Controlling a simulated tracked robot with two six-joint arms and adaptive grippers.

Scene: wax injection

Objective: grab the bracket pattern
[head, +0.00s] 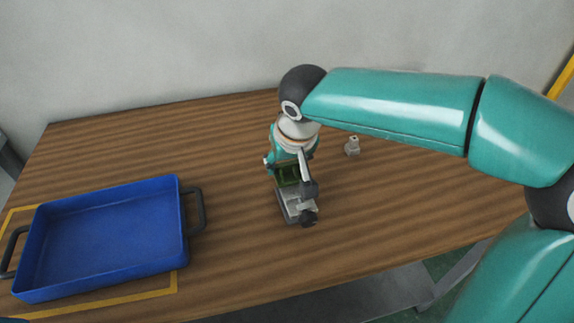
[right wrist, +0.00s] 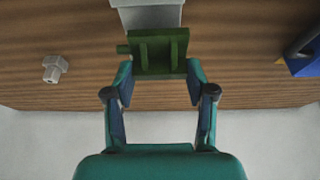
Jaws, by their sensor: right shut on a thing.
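The green bracket pattern (head: 287,174) is at the middle of the table, partly hidden by my right gripper (head: 293,167) in the head view. In the right wrist view the bracket pattern (right wrist: 160,50) shows as a plate with two upright ribs and a short stub on its left side. My right gripper (right wrist: 160,75) is shut on its near edge, one finger on each side. A grey metal block (head: 291,207) is right by the pattern; I cannot tell whether they touch. My left gripper is not in view.
An empty blue tray (head: 105,235) with dark handles stands at the left inside a yellow outline. A small pale metal fitting (head: 352,146) stands behind and right of the gripper. The wooden table (head: 240,262) is clear between tray and block.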

